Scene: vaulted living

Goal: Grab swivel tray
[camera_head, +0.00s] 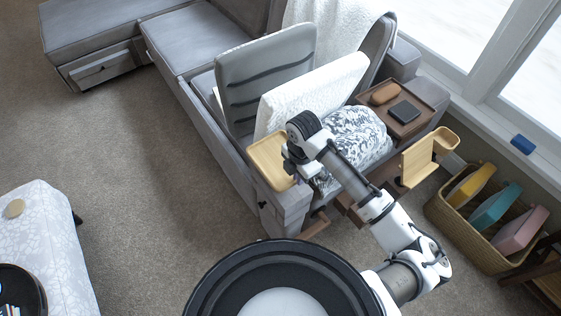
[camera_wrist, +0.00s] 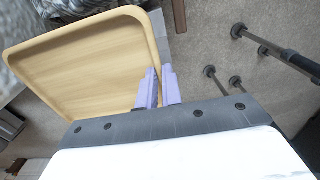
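The swivel tray (camera_head: 268,152) is a light wooden tray with a raised rim, at the near arm end of the grey sofa. It fills the upper left of the wrist view (camera_wrist: 85,65). My gripper (camera_head: 292,163) is at the tray's right edge in the head view, where the wrist hides part of the tray. In the wrist view its two purple fingers (camera_wrist: 160,88) stand close together at the rim, one over the tray side and one outside. The rim runs into the narrow gap between them, and the gripper looks shut on it.
A grey sofa (camera_head: 190,40) holds propped cushions and a patterned pillow (camera_head: 360,140). A brown tray (camera_head: 405,125) and another light wooden piece (camera_head: 420,158) stand to the right. A wicker basket (camera_head: 465,240) holds coloured items. Carpet (camera_head: 150,170) at left is clear.

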